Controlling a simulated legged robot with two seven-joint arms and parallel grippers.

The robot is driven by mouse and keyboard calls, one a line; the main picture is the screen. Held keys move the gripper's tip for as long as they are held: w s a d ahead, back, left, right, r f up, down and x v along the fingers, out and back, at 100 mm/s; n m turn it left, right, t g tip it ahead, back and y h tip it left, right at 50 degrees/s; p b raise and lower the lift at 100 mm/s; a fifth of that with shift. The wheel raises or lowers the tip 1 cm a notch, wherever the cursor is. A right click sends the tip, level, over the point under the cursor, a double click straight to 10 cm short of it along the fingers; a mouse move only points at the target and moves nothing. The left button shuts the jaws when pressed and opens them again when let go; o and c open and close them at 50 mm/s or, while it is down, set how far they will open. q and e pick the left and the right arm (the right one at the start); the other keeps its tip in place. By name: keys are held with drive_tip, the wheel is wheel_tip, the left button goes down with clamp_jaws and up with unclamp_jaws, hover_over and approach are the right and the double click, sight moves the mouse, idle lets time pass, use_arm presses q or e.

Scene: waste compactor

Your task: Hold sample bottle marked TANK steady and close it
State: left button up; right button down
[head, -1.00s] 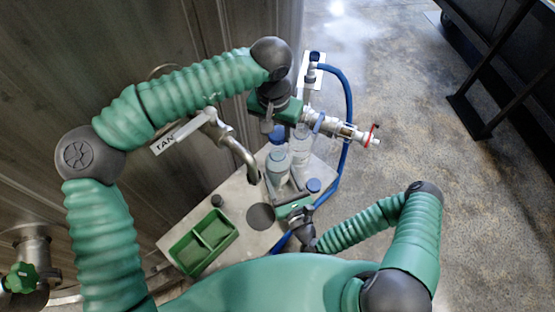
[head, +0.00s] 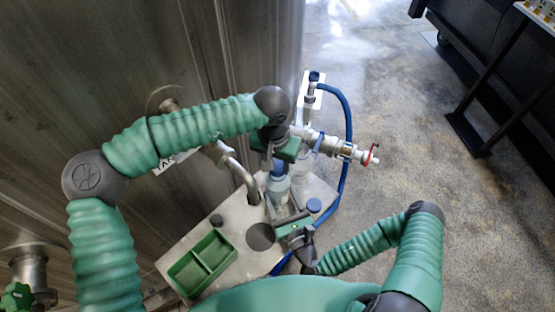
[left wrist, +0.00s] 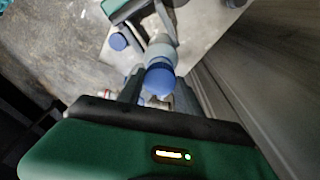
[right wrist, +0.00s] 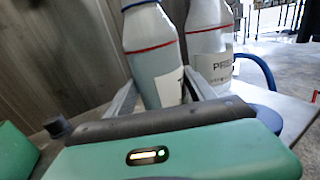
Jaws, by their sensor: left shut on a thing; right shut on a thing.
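The TANK sample bottle (head: 279,190) stands upright on the steel shelf, pale, with a red line and a partly hidden label starting with T in the right wrist view (right wrist: 153,60). My right gripper (head: 284,218) is shut around its lower body. My left gripper (head: 279,162) is above, shut on a blue cap (left wrist: 160,77). The cap is at the bottle's mouth, in line with it. I cannot tell whether it is seated on the thread. The bottle's top is cut off in the right wrist view.
A second bottle with a PRE label (right wrist: 210,50) stands close beside. Another blue cap (head: 313,205) lies on the shelf (head: 235,203). A green two-part tray (head: 203,262) is at the front left. A bent metal spout (head: 240,172), valve (head: 345,150) and blue hose (head: 349,120) are close by.

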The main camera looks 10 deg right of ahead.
use_arm(q)
drive_tip(key=shift+f, duration=0.35)
drive_tip(key=shift+f, duration=0.5)
idle(0.3)
drive_tip(key=o, duration=1.3)
drive_tip(key=shift+c, duration=0.2)
drive_tip(key=shift+r, duration=2.25)
drive_tip(key=shift+c, duration=0.3)
